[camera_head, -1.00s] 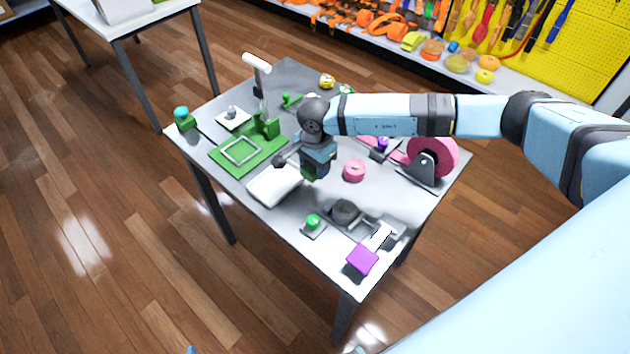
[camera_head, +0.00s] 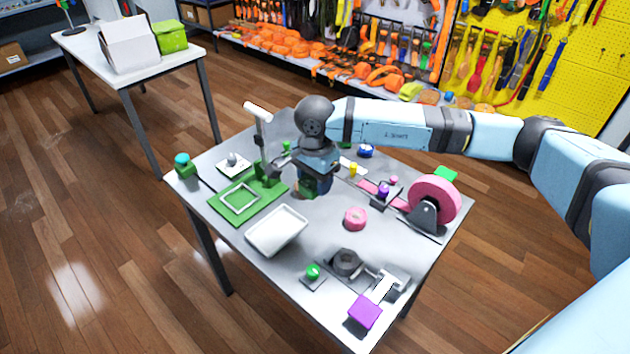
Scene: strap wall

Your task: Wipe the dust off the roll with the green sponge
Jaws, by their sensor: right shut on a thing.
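My right gripper (camera_head: 312,180) hangs over the middle of the table, pointing down. It is shut on a green block that looks like the green sponge (camera_head: 308,186), mostly hidden by the fingers and in shadow. A large pink roll (camera_head: 436,197) stands upright in a grey holder at the table's right side, apart from my gripper. A small pink roll (camera_head: 355,218) lies flat nearer to it. I cannot make out dust on either roll. My left gripper is not in view.
A white tray (camera_head: 290,224) and a green frame (camera_head: 225,208) lie left of the gripper. A purple block (camera_head: 364,311), a grey nut-like piece (camera_head: 346,261) and a green button (camera_head: 313,271) are at the front. A bright green piece (camera_head: 446,173) shows behind the large roll.

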